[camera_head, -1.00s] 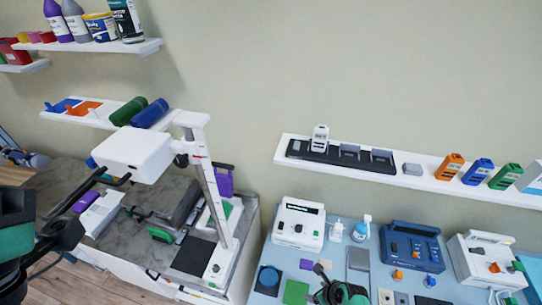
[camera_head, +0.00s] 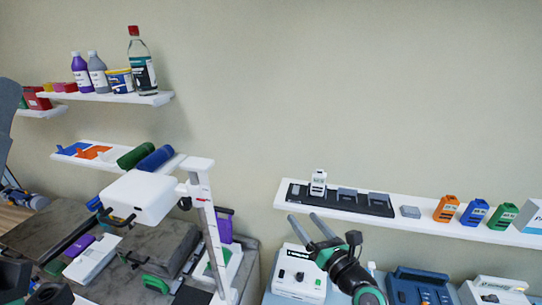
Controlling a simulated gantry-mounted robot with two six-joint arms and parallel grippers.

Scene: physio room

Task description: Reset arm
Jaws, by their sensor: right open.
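My right gripper (camera_head: 303,217) is raised in front of the wall, its two long grey fingers apart and empty. Its fingertips point up and left, over the white control box in the picture and just below the right shelf's front edge. Its dark wrist with a green ring comes up from the bottom edge. Dark parts of my left arm (camera_head: 12,110) show at the left edge and in the bottom left corner. I cannot make out the left gripper's fingers. A white-headed device (camera_head: 142,197) with a dark bar stands on a column at the left.
The right wall shelf (camera_head: 425,217) holds a dark charging dock (camera_head: 340,199) and several coloured handheld units. Upper left shelves hold bottles (camera_head: 142,62) and rolls (camera_head: 155,157). The white control box (camera_head: 299,272) and a blue device (camera_head: 419,287) stand below. The wall's upper middle is clear.

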